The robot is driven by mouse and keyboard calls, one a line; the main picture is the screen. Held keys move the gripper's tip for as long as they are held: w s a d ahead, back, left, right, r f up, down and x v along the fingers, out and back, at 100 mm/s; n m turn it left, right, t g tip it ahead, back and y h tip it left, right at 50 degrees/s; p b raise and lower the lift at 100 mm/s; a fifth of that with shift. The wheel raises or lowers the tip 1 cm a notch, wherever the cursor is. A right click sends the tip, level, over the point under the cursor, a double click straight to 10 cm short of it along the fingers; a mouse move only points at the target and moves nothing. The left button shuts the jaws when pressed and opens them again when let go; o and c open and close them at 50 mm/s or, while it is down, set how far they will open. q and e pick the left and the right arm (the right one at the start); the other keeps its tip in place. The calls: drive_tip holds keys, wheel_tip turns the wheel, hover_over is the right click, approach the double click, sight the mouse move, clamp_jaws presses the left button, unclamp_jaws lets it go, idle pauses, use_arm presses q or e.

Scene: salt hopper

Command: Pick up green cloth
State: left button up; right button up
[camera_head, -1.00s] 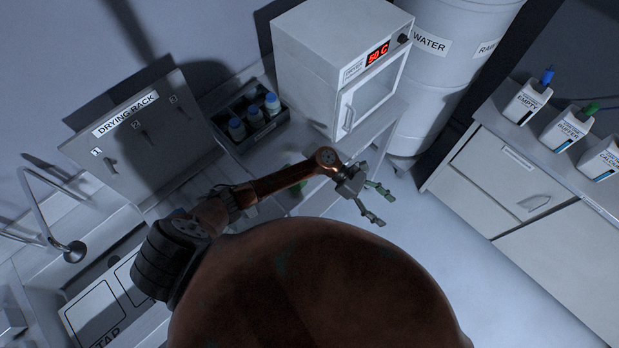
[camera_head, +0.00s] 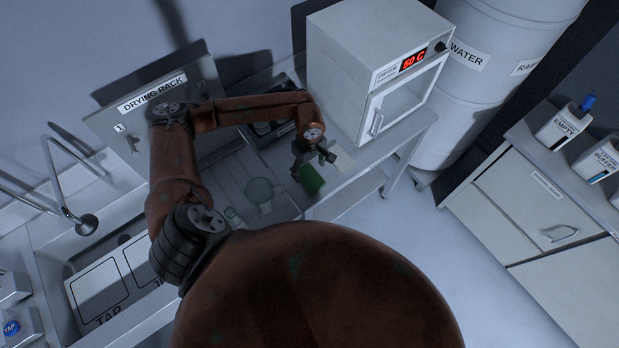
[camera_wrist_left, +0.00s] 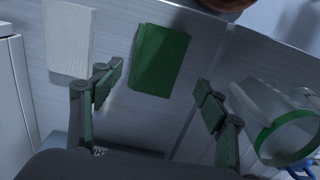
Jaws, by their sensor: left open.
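The green cloth (camera_head: 311,179) lies flat on the grey bench top, near its front edge and left of the white dryer. In the left wrist view the green cloth (camera_wrist_left: 160,60) is a folded rectangle, fully visible and untouched. My left gripper (camera_head: 312,160) is above the bench beside the cloth and partly overlaps it in the head view. In the left wrist view my left gripper (camera_wrist_left: 158,85) is open and empty, with the cloth ahead, roughly between the fingertips. My right gripper does not show.
A white cloth (camera_wrist_left: 69,40) lies left of the green one. A clear vessel with a green rim (camera_wrist_left: 285,135) stands close to the right finger. The white dryer (camera_head: 345,60) reads 50 C. The bench's front edge is close to the cloth.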

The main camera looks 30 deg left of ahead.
sight(309, 177)
use_arm(q)
wheel_tip(309, 177, down, 4)
drive_tip(key=shift+w+f+p, duration=0.1)
drive_tip(key=shift+f+p, duration=0.15)
drive_tip(key=shift+p, duration=0.65)
drive_tip(key=shift+f, duration=0.6)
drive_tip(key=shift+c, duration=0.5)
drive_tip(key=c, duration=0.9)
drive_tip(key=shift+c, duration=0.2)
